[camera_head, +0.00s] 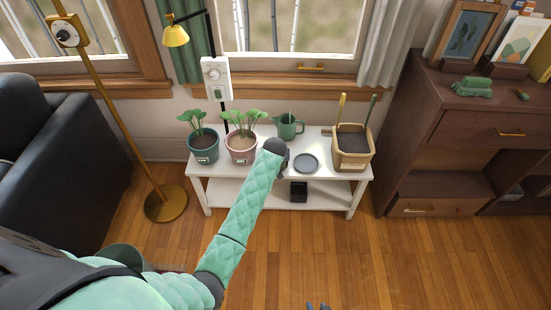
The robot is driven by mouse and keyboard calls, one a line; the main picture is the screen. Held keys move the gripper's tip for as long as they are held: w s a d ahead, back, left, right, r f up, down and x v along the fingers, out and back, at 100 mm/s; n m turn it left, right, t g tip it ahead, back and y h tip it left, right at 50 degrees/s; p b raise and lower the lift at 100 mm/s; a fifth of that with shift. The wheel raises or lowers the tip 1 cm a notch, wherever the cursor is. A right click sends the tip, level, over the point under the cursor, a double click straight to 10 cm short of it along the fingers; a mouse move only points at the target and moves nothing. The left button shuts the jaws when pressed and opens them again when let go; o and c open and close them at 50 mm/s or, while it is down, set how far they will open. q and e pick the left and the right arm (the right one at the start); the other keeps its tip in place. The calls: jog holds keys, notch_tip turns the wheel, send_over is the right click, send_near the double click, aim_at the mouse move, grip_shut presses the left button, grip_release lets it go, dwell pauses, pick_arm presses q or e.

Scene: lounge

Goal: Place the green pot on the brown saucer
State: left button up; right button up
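A green pot (203,151) with a leafy plant stands at the left end of a white bench, left of a pink-brown pot (241,154) with a similar plant. A round grey saucer (306,163) lies empty on the bench right of the middle; I make out no clearly brown saucer. My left arm reaches over the bench, and its dark gripper end (277,150) is between the pink-brown pot and the grey saucer. Its fingers are hidden, so its opening is unclear. Only small dark tips of my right gripper (318,306) show at the bottom edge, away from the bench.
A green watering can (288,126) stands at the bench's back. A tan planter box (352,150) with tools fills its right end. A dark cup (299,190) is on the lower shelf. A brass lamp (166,203) stands left, a wooden cabinet (460,120) right.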

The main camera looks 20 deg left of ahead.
pick_arm(q)
jog(key=shift+f, duration=0.2)
jog(key=shift+f, duration=0.15)
jog(key=o, duration=1)
